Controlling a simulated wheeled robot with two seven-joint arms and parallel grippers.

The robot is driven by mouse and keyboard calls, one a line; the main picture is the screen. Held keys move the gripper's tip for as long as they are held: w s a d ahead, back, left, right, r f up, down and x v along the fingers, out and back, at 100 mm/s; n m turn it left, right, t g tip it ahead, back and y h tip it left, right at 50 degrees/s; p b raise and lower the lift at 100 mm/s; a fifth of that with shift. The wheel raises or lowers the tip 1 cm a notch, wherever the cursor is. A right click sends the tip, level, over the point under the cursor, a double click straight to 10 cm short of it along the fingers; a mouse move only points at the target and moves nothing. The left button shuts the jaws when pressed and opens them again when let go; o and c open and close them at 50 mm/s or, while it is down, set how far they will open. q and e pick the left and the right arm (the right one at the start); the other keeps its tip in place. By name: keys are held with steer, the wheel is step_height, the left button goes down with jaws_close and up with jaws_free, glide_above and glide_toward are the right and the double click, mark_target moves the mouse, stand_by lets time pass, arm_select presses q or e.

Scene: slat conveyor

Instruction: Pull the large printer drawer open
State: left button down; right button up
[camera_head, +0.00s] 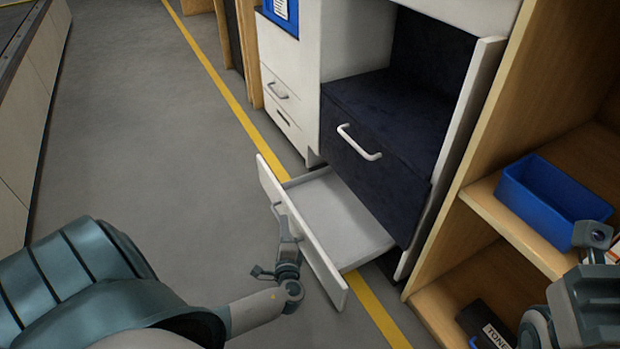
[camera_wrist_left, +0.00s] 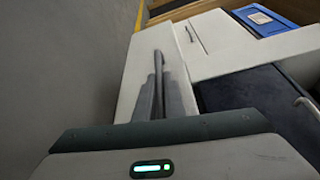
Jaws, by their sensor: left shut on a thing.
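The large printer drawer (camera_head: 310,238) is a white, low drawer under the dark blue printer body. It stands pulled out over the yellow floor line, and its grey inside (camera_head: 335,212) looks empty. My left gripper (camera_head: 281,214) is at the drawer front and shut on its handle (camera_head: 277,207), which the fingers partly hide. In the left wrist view the fingers (camera_wrist_left: 158,80) lie close together against the white drawer front (camera_wrist_left: 146,45). Part of my right arm shows at the lower right, but its fingertips do not show.
The printer's dark panel (camera_head: 370,150) with a white handle is above the drawer. Smaller white drawers (camera_head: 285,95) are further back. A wooden shelf (camera_head: 500,215) with a blue bin (camera_head: 545,205) stands on the right. The grey floor (camera_head: 150,130) to the left is clear.

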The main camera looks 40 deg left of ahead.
arm_select(q)
steer(key=s+a+p, duration=0.1)
steer(key=s+a, duration=0.3)
steer(key=s, duration=0.5)
steer(key=shift+s, duration=0.4)
steer(key=c, duration=1.8)
jaws_free()
steer(key=shift+c, duration=0.2)
